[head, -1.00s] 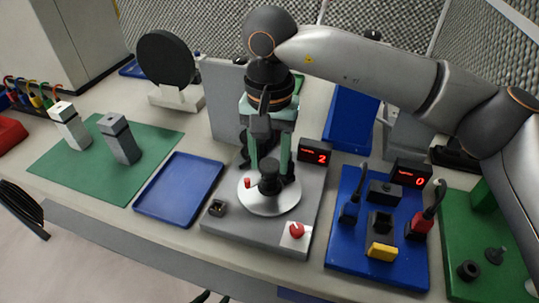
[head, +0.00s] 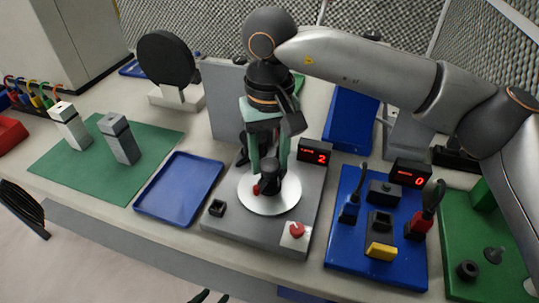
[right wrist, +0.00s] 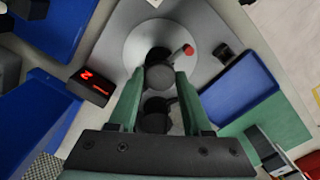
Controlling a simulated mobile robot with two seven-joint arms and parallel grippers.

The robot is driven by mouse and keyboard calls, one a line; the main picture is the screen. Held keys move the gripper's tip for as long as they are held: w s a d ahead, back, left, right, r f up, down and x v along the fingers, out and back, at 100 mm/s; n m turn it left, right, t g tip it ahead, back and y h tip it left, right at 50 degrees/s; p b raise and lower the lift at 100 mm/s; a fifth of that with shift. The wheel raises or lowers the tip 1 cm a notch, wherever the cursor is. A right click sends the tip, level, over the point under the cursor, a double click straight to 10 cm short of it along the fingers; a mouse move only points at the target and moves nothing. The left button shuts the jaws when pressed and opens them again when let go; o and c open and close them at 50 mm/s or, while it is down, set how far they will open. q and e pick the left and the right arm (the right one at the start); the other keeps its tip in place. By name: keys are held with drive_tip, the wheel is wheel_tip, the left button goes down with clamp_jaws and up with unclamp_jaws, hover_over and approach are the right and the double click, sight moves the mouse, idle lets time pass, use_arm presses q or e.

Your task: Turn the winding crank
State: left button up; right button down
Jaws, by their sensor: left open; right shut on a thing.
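The winding crank is a dark round knob (head: 268,180) on a pale disc (head: 284,203), with a red tip (head: 257,188) at its left front. The disc sits on a grey base plate. In the right wrist view the dark knob (right wrist: 160,77) lies between my green fingers, and the red tip (right wrist: 188,50) points to the upper right. My right gripper (head: 269,158) comes down from above and is shut on the crank knob. The fingers partly hide the knob. My left gripper is not in view.
A blue board (head: 350,258) with plugs stands to the right.

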sight(270, 164)
drive_tip(key=shift+r+n, duration=0.1)
drive_tip(key=shift+n, duration=3.4)
drive_tip(key=shift+n, duration=0.6)
drive_tip(key=shift+c, duration=1.7)
unclamp_jaws()
wheel_tip(270, 164, up, 12)
drive_tip(key=p, duration=0.1)
drive_tip(key=shift+r+p, duration=0.2)
drive_tip(key=shift+p, duration=0.1)
